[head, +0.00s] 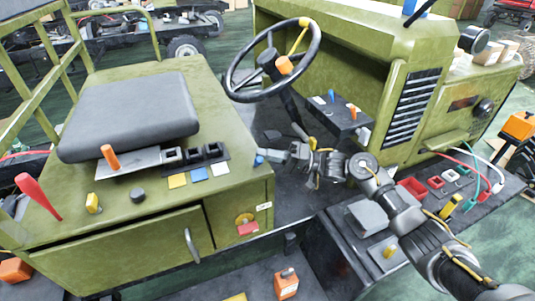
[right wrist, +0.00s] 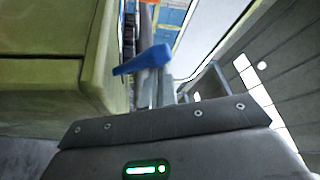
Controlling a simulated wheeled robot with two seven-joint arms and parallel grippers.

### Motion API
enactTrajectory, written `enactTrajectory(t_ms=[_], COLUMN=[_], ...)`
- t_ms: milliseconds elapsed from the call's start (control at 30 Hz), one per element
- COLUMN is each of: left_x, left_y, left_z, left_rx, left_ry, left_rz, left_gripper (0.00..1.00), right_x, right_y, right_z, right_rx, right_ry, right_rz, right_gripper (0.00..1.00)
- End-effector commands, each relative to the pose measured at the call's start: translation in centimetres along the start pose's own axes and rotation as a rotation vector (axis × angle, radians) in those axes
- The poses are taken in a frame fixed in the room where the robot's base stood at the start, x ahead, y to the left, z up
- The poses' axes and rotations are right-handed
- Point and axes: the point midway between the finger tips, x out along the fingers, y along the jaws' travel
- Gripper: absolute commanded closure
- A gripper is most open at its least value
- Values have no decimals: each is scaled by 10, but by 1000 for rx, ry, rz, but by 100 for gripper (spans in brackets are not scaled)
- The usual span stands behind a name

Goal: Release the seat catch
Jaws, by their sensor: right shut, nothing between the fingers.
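A black seat (head: 130,115) lies flat on top of the green seat box. A small blue-tipped catch (head: 259,160) sticks out at the right side of the box, near its top edge. It also shows in the right wrist view as a blue handle (right wrist: 143,61) beside the green box wall. My right gripper (head: 268,156) is shut and empty, with its fingertips right beside the blue catch. In the right wrist view the fingers are partly behind the blue handle. I cannot tell whether they touch it. My left gripper is not in view.
An orange-handled lever (head: 110,157) and a red lever (head: 37,196) stand on the box top. The steering wheel (head: 273,60) is above and behind my right gripper. A side shelf (head: 340,235) with several parts lies under my right arm.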

Motion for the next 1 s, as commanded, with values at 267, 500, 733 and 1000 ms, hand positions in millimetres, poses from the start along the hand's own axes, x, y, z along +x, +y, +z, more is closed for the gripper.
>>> enactTrajectory(t_ms=[267,500,733,1000], left_x=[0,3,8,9], left_y=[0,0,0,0], left_z=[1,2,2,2], left_rx=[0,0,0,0], left_ry=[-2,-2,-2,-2], left_rz=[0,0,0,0], left_gripper=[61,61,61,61], right_x=[-14,-55,-86,-95], right_y=[2,6,8,7], right_z=[-1,-2,-3,-4], right_rx=[0,2,2,2], right_ry=[0,-5,-7,-7], right_rz=[3,0,-1,-2], right_gripper=[100,100,100,100])
